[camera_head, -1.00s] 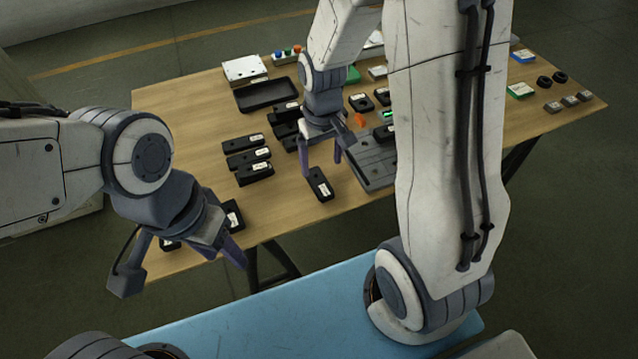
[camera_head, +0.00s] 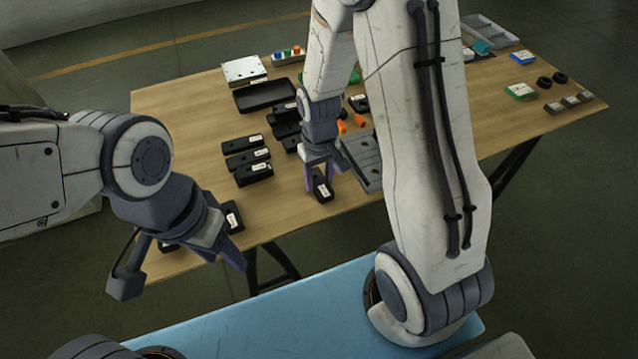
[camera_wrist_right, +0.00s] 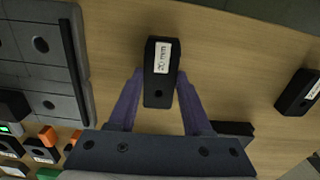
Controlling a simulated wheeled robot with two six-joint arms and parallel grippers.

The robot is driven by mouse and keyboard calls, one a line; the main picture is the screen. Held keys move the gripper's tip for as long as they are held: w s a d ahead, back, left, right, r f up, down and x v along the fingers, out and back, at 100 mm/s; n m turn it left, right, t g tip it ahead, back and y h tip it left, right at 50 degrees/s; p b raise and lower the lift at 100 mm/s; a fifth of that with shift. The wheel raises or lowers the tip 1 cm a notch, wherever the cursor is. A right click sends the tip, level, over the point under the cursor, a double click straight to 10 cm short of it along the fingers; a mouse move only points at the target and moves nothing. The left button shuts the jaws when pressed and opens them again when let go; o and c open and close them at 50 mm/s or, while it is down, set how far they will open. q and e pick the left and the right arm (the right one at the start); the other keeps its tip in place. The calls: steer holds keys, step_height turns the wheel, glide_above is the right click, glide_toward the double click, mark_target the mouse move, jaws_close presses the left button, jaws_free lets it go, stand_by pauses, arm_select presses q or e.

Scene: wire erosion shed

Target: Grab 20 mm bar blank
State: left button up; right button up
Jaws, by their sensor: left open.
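The 20 mm bar blank (camera_wrist_right: 158,93) is a black block with a white "20 mm" label, lying on the wooden table. In the head view it (camera_head: 322,189) is near the table's front edge. My right gripper (camera_head: 319,178) points down over it. In the right wrist view its purple fingers (camera_wrist_right: 160,73) are open, one on each side of the block, with narrow gaps; contact is not clear. My left gripper (camera_head: 185,280) is open, at the front left table corner, away from this blank.
Several other black labelled blocks (camera_head: 254,173) lie to the left. A grey slotted plate (camera_head: 362,160) is just right of the blank. A black tray (camera_head: 265,96) and a white box (camera_head: 244,70) stand behind. Bare wood lies around the blank.

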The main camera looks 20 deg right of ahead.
jaws_close()
steer(key=shift+w+r, duration=0.1)
stand_by(1.0)
